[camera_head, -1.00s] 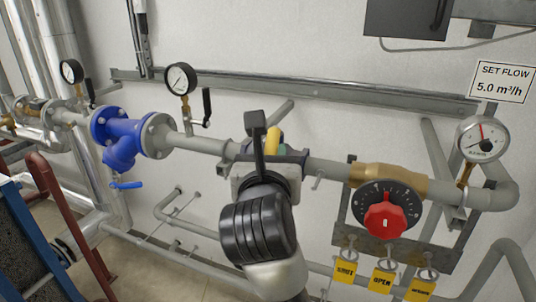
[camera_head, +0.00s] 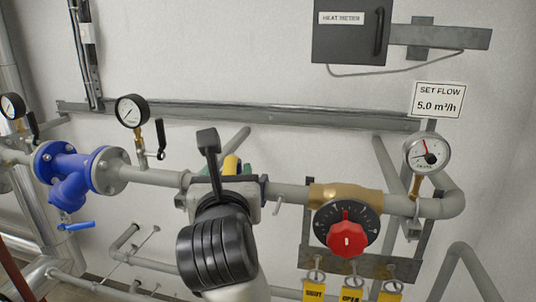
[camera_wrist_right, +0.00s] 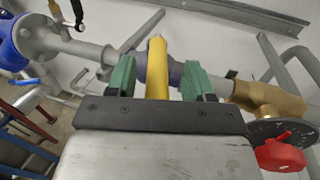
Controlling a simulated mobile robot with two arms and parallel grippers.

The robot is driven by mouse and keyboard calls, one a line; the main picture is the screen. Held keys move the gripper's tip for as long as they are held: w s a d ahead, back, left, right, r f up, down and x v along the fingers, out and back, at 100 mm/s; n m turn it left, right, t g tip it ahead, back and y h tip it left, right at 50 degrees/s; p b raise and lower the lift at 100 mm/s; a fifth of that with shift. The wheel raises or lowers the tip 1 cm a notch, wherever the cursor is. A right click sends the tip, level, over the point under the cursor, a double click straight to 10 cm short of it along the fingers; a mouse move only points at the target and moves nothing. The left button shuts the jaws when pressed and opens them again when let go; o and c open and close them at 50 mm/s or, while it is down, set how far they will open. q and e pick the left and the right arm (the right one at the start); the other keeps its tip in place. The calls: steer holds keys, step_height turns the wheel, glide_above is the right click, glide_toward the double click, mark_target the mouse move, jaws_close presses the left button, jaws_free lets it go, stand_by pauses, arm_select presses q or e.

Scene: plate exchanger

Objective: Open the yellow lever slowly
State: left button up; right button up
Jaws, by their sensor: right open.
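The yellow lever (camera_head: 231,166) is on the grey pipe run in the middle of the head view, mostly hidden behind my right gripper (camera_head: 229,182). In the right wrist view, the yellow lever (camera_wrist_right: 157,66) stands between the two green fingers of my right gripper (camera_wrist_right: 160,78). The fingers are open, with a visible gap on each side of the lever. The lever's lower end is hidden behind the gripper's dark front edge. My left gripper is not in view.
A blue strainer (camera_head: 72,172) and a pressure gauge (camera_head: 131,111) are left of the lever. A red knob (camera_head: 347,240) on a black dial and a flow gauge (camera_head: 427,153) are to its right. Yellow tags (camera_head: 351,295) hang below. A grey rail (camera_head: 270,117) runs along the wall above.

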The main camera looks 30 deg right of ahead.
steer(key=r, duration=0.2)
steer(key=r+b, duration=0.1)
steer(key=shift+s+d, duration=0.2)
steer(key=shift+s, duration=0.05)
steer(key=s+d+r+b, duration=0.1)
steer(key=s+d+r, duration=0.5)
steer(key=s+d, duration=0.1)
steer(key=shift+s+d+r+b, duration=0.15)
steer(key=shift+s+r+b, duration=0.15)
steer(key=shift+s, duration=0.2)
steer(key=shift+f, duration=0.1)
